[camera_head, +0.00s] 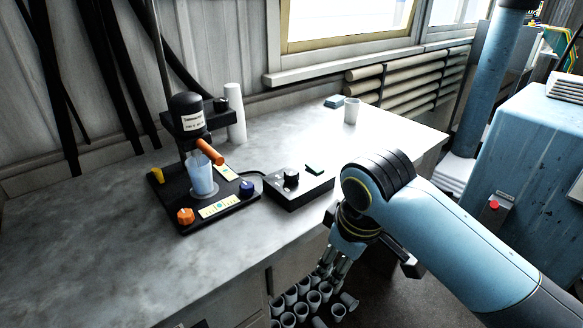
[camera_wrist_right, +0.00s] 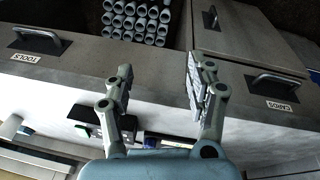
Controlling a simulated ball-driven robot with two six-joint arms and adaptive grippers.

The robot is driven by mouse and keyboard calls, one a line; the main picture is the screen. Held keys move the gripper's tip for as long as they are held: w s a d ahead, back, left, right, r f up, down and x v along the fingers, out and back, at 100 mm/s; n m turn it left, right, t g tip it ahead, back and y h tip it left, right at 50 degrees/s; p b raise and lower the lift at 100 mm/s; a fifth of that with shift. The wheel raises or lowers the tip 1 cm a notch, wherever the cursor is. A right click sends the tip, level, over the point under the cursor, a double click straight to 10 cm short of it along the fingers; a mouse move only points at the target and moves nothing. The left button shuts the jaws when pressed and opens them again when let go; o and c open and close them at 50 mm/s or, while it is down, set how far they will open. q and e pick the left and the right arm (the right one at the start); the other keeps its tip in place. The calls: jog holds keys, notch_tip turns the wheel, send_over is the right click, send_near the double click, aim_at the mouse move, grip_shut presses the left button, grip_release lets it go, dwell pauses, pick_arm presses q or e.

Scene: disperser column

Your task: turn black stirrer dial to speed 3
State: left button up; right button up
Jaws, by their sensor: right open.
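The black stirrer dial (camera_head: 291,176) stands on top of a low dark control box (camera_head: 298,190) near the counter's front edge. Its pointer and speed marks are too small to read. My right gripper (camera_head: 328,268) hangs fingers-down in front of the counter edge, to the right of and nearer than the box, apart from the dial. In the right wrist view my right gripper (camera_wrist_right: 160,78) is open, with nothing between its fingers. A dark box with a green patch, likely the control box (camera_wrist_right: 88,114), shows partly behind the left finger. My left gripper is out of view.
A disperser column (camera_head: 187,112) holds an orange-handled head over a clear beaker (camera_head: 202,178) on a black base with orange and blue knobs. A white cup (camera_head: 352,110) stands farther back. Several cups (camera_head: 302,300) lie below the counter. Drawer handles (camera_wrist_right: 38,36) face the gripper.

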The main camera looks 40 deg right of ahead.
jog(key=w+d+r+n+g, duration=0.1)
jog(key=w+d+r, duration=0.15)
jog(key=w, duration=0.55)
jog(key=w+d+r+n, duration=0.1)
jog(key=w+r+n, duration=0.15)
jog(key=w, duration=0.45)
jog(key=n+g+y, duration=0.1)
jog(key=g, duration=0.1)
send_near(292, 172)
jog(key=shift+n, duration=0.25)
notch_tip(292, 172, down, 9)
jog(key=shift+f, duration=0.1)
jog(key=c, duration=1.1)
jog(key=shift+c, duration=0.2)
